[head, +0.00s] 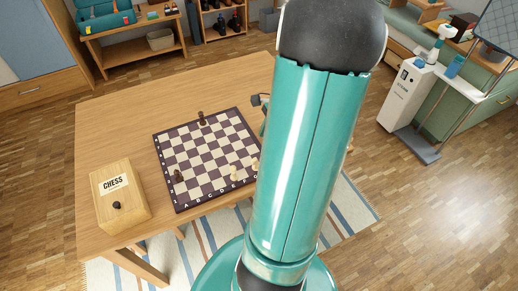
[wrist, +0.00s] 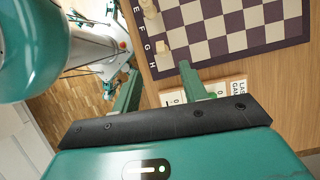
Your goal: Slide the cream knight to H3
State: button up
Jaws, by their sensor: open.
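The chessboard (head: 183,207) lies on the wooden table, and its lettered edge near H also shows in the wrist view (wrist: 150,38). A small cream piece (wrist: 163,49) stands by the H corner of the board. Another cream piece (wrist: 149,9) is farther up the lettered edge, cut by the frame top. Which one is the knight I cannot tell. In the head view, cream pieces (head: 234,174) stand near the front edge, partly behind my arm.
Dark pieces stand at the board's far edge (head: 201,118) and left side (head: 178,176). A wooden CHESS box (head: 122,195) sits left of the board. A card reading LAST GAME (wrist: 232,87) lies beside the board near my right finger.

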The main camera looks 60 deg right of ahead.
aim_at(256, 159)
jog(key=x, duration=1.2)
jog(key=shift+w+a+f, duration=0.15)
jog(key=shift+f, duration=0.1)
grip_shut()
